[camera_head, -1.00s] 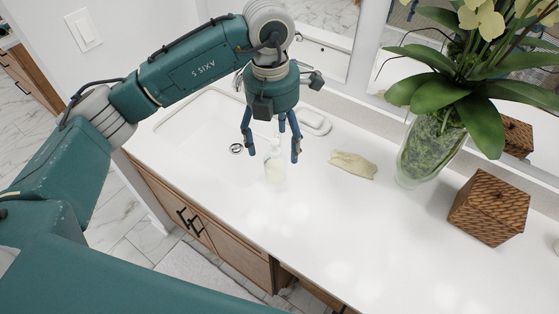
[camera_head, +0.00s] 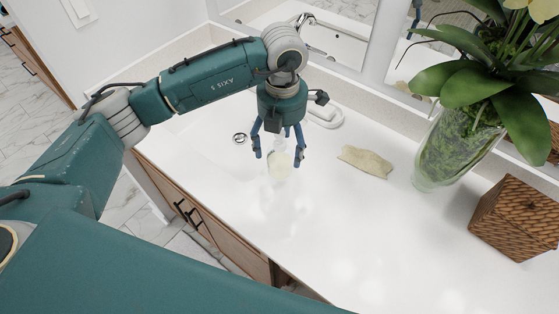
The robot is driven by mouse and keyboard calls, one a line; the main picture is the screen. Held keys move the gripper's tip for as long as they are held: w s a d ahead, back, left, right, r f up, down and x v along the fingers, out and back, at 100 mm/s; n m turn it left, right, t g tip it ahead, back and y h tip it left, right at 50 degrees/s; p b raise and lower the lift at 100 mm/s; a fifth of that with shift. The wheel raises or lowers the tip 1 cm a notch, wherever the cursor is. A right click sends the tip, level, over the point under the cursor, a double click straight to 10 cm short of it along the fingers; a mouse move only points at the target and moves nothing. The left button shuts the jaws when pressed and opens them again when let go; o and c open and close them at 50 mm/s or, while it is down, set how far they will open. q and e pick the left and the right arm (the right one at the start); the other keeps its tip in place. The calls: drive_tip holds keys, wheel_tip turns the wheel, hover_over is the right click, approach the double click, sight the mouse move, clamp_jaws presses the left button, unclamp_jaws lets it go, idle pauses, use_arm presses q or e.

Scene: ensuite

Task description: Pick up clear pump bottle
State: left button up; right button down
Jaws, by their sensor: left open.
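The clear pump bottle (camera_head: 279,168) stands upright on the white counter near the sink, with pale contents showing in it. My left gripper (camera_head: 279,158) points down over it with its blue fingers spread open. The fingers come down around the upper part of the bottle in the picture. I cannot tell whether any finger touches it. The bottle's pump top is hidden behind the fingers and palm. My right gripper is not in view.
A glass vase with a plant (camera_head: 443,150) and a brown woven box (camera_head: 515,220) stand farther right. A white soap dish (camera_head: 326,115) is behind the gripper. The front counter is clear.

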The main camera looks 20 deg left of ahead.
use_arm(q)
drive_tip(key=f+p, duration=0.1)
drive_tip(key=f, duration=0.1)
drive_tip(key=f+p, duration=0.1)
drive_tip(key=f, duration=0.1)
drive_tip(key=shift+w+a+f+p, duration=0.2)
drive_tip(key=shift+p, duration=0.2)
drive_tip(key=shift+f, duration=0.55)
drive_tip(key=c, duration=1.6)
drive_tip(key=shift+r, duration=0.1)
drive_tip(key=shift+c, duration=0.7)
